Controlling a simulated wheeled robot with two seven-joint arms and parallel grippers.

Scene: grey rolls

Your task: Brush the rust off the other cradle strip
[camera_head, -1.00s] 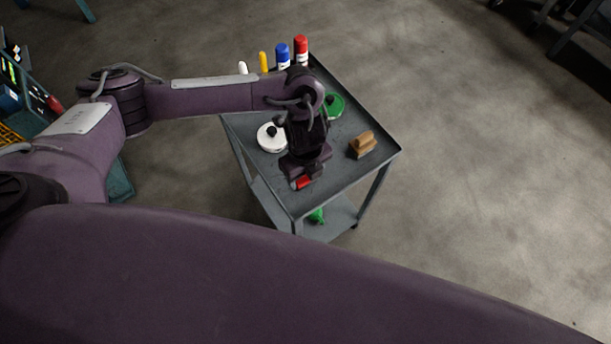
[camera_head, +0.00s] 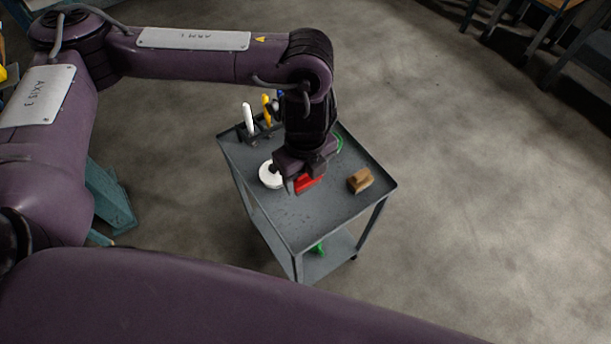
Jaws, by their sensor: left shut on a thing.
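My left gripper (camera_head: 300,178) points down over the grey cart's top and is shut on a red object (camera_head: 309,183). Most of the red object is hidden by the gripper, and I cannot tell its full shape or whether it touches the tray. A brown wooden block with a raised grip (camera_head: 358,181), brush-like, lies on the tray to the right of the gripper. I cannot make out a cradle strip or rust in this view. My right gripper is not in view.
The grey cart (camera_head: 297,222) has a raised rim. A white round lid-like thing (camera_head: 268,180) sits left of the gripper. A white marker (camera_head: 248,118) and a yellow one (camera_head: 266,108) stand at the back. The tray's front is clear, as is the floor to the right.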

